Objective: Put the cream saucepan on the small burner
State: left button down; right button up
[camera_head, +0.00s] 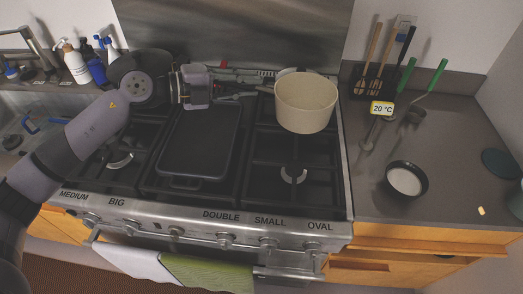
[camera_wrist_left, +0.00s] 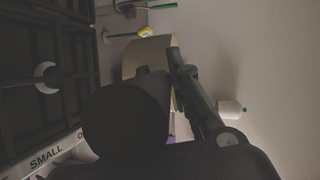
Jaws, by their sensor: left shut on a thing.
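The cream saucepan (camera_head: 305,106) is upright over the right rear of the stove, near its right edge; it seems to be held above the grate. My left gripper (camera_head: 258,88) reaches in from the left and is shut on its handle, left of the pot. In the left wrist view the saucepan (camera_wrist_left: 150,52) is partly hidden behind the dark gripper (camera_wrist_left: 172,85). A bare burner (camera_head: 293,174) shows on the front right grate, nearer than the saucepan. The front panel has a "SMALL" label (camera_head: 270,222); which burner it belongs to is unclear. My right gripper is out of view.
A dark griddle (camera_head: 200,140) covers the middle of the stove. A bare burner (camera_head: 121,158) shows at the left. Right of the stove, the counter holds a black bowl with white contents (camera_head: 406,180) and several utensils (camera_head: 384,70). Towels (camera_head: 205,272) hang in front.

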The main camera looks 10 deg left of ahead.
pick_arm(q)
notch_tip(320, 180, down, 17)
jog(key=shift+d+f+p, duration=0.1)
jog(key=shift+p, duration=0.5)
jog(key=shift+f, duration=0.6)
jog(key=c, duration=1.9)
grip_release()
jog(key=shift+f, duration=0.15)
jog(key=shift+c, duration=0.2)
jog(key=o, duration=0.5)
jog(key=shift+c, duration=0.2)
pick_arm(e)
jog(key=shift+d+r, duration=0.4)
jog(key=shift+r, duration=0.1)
